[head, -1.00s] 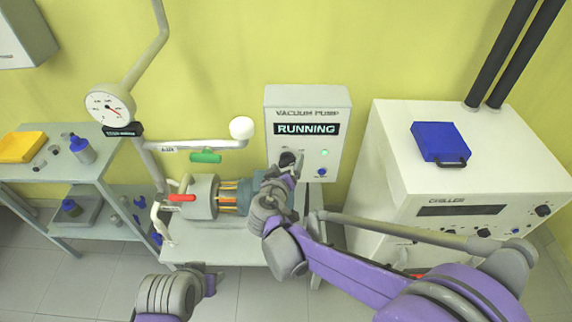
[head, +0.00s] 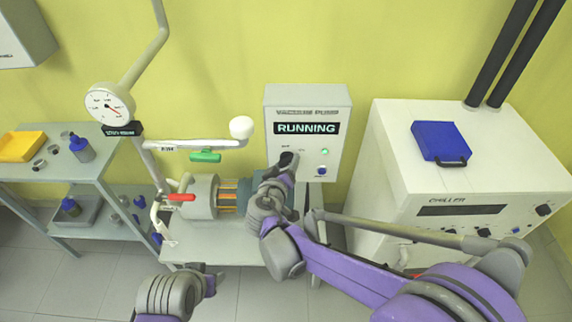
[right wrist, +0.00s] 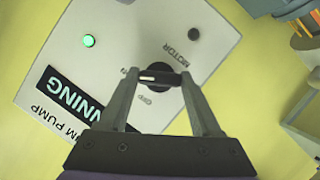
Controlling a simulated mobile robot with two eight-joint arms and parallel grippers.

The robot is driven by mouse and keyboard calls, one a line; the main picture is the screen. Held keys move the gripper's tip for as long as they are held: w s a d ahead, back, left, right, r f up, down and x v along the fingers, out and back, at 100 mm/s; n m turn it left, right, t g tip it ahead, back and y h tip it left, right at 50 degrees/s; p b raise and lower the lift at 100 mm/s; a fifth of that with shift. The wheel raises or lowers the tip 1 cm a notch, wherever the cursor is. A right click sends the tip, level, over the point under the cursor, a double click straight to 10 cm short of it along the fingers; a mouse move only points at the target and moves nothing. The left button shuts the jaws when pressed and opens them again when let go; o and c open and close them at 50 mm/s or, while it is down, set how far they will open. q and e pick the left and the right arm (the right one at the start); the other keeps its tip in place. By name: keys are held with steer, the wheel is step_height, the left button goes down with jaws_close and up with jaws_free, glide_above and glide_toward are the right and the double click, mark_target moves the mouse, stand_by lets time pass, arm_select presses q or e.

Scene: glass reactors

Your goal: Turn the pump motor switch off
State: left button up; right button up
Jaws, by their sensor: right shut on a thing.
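The vacuum pump box (head: 333,110) is a pale panel on the yellow wall. Its display reads RUNNING (head: 306,128) and a green lamp (head: 324,152) beside it is lit. The black motor switch knob (right wrist: 158,74) shows in the right wrist view, with the labels MOTOR and OFF near it. My right gripper (right wrist: 157,79) is shut on this knob, its fingers on either side. In the head view my right gripper (head: 287,160) hides most of the knob. My left gripper (head: 212,279) is at the bottom of the head view, away from the box; its jaws are unclear.
The pump (head: 203,197) with its red-handled valve (head: 182,197) stands left of my right arm. A green handle (head: 205,156) and white pipe (head: 200,144) lie above it. The chiller (head: 390,150) stands to the right, with a blue box (head: 440,142) on top.

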steer(key=n, duration=0.1)
steer(key=n+h+b, duration=0.1)
steer(key=n, duration=0.1)
steer(key=n+t+h+b, duration=0.1)
steer(key=shift+a+f, duration=0.15)
steer(key=shift+f, duration=0.1)
arm_select(q)
step_height(320, 180, down, 6)
steer(key=s+b, duration=0.1)
steer(key=b, duration=0.2)
steer(key=shift+s+f, duration=0.15)
steer(key=shift+s, duration=0.2)
arm_select(e)
steer(key=n+t, duration=0.1)
steer(key=n, duration=0.1)
steer(key=n+h, duration=0.1)
steer(key=n, duration=0.1)
steer(key=shift+n+t+h, duration=0.3)
steer(key=shift+n+t, duration=0.1)
steer(key=o, duration=1.4)
arm_select(q)
steer(key=shift+f, duration=0.1)
